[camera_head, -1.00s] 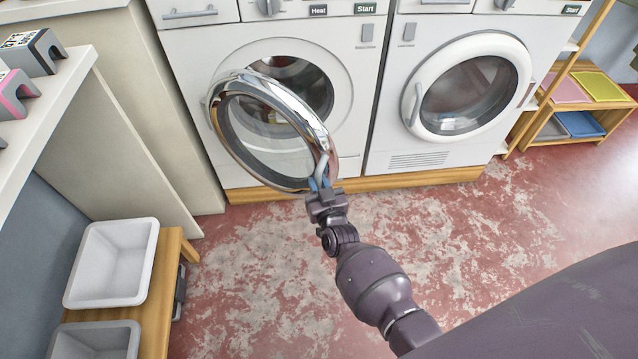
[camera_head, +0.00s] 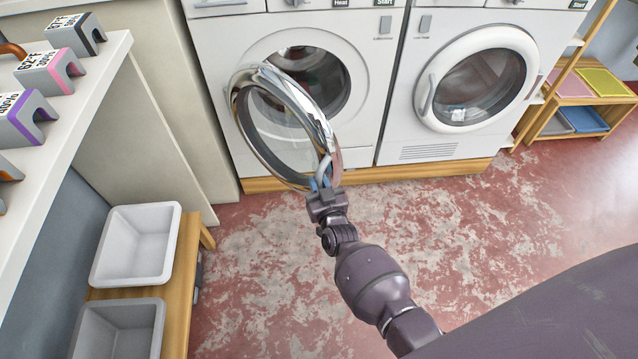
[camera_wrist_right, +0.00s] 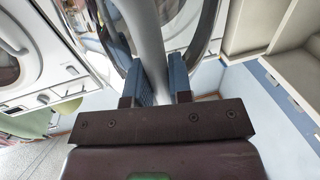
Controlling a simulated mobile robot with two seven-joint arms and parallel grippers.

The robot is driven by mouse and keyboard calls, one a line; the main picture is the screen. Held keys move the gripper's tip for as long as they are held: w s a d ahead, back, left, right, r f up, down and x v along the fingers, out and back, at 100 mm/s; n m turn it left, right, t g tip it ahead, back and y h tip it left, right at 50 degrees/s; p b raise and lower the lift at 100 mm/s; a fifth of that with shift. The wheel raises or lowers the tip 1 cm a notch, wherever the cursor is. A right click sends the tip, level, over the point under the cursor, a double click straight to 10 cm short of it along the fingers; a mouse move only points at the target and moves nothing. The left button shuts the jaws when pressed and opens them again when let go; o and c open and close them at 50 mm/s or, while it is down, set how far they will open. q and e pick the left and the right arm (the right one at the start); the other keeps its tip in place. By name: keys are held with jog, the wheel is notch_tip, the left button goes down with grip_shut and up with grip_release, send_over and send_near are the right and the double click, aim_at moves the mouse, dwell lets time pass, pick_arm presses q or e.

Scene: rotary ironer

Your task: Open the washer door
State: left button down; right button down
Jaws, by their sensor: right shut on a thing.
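The washer (camera_head: 222,62) is the left of two white machines in the head view. Its round chrome-rimmed door (camera_head: 318,118) stands swung out from the machine, and the dark drum opening (camera_head: 318,75) shows behind it. My right gripper (camera_head: 320,184) is shut on the door handle (camera_head: 324,168) at the door's lower right edge. In the right wrist view the blue fingers (camera_wrist_right: 160,80) sit on both sides of the pale handle bar (camera_wrist_right: 146,35). My left gripper is not in view.
A second machine with a closed white-rimmed door (camera_head: 430,95) stands to the right. At left are a white shelf (camera_head: 95,110) with grey holders and a wooden bench with a white bin (camera_head: 135,245) and a grey bin (camera_head: 118,335). The red floor between is clear.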

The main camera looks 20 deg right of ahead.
dwell(0.4)
jog(key=c, duration=1.1)
grip_release()
jog(key=shift+o, duration=0.2)
jog(key=shift+s, duration=0.1)
